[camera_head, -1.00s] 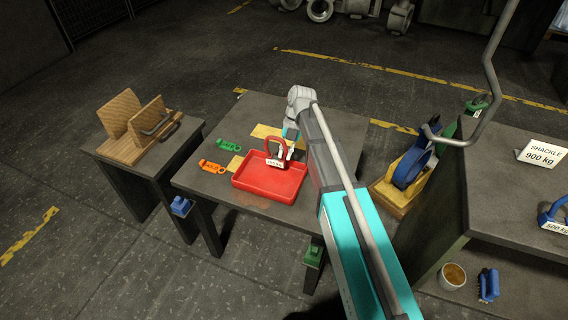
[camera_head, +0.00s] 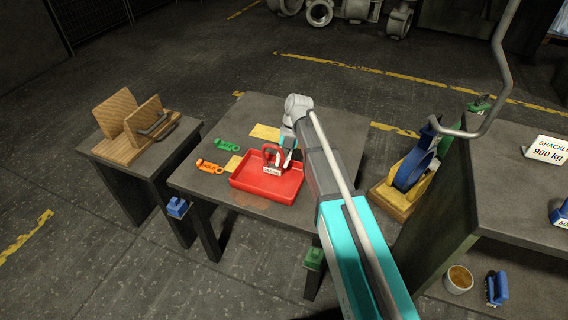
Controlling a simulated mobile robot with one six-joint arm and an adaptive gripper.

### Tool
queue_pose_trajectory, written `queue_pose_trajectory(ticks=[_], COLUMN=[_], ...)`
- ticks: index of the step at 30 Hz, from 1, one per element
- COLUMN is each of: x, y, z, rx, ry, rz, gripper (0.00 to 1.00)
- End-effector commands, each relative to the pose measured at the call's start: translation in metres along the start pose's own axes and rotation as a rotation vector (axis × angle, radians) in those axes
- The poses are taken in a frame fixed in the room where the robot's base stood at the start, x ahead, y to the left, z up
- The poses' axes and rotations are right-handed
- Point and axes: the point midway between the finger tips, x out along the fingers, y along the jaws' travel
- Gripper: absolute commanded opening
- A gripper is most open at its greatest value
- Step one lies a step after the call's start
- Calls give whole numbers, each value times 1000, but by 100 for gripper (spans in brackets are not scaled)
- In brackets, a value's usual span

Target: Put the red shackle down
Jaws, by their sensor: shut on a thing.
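The red shackle (camera_head: 267,152) with a small white label is at the red tray (camera_head: 248,184) on the middle table. My gripper (camera_head: 284,155) is at the shackle's right side, shut on it. The shackle stands upright over the back part of the tray. I cannot tell whether it touches the tray floor. My arm comes in from the lower right and hides part of the table to the right of the tray.
A green piece (camera_head: 228,144) and an orange piece (camera_head: 209,165) lie left of the tray, near yellow-tan plates (camera_head: 265,132). A side table (camera_head: 150,152) with wooden boards stands left. A blue part on a wooden base (camera_head: 398,198) and a bench with a "SHACKLE 900 kg" sign (camera_head: 548,151) stand right.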

Motion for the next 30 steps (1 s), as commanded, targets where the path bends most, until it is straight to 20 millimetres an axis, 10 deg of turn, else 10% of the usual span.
queue_pose_trajectory(ticks=[13,14,19,30], x=[4,3,3,3], y=[0,0,0,0], z=[1,1,1,1], rx=[-1,-1,-1,-1], ry=[1,0,0,0], rz=[0,0,0,-1], gripper=[0,25,57,57])
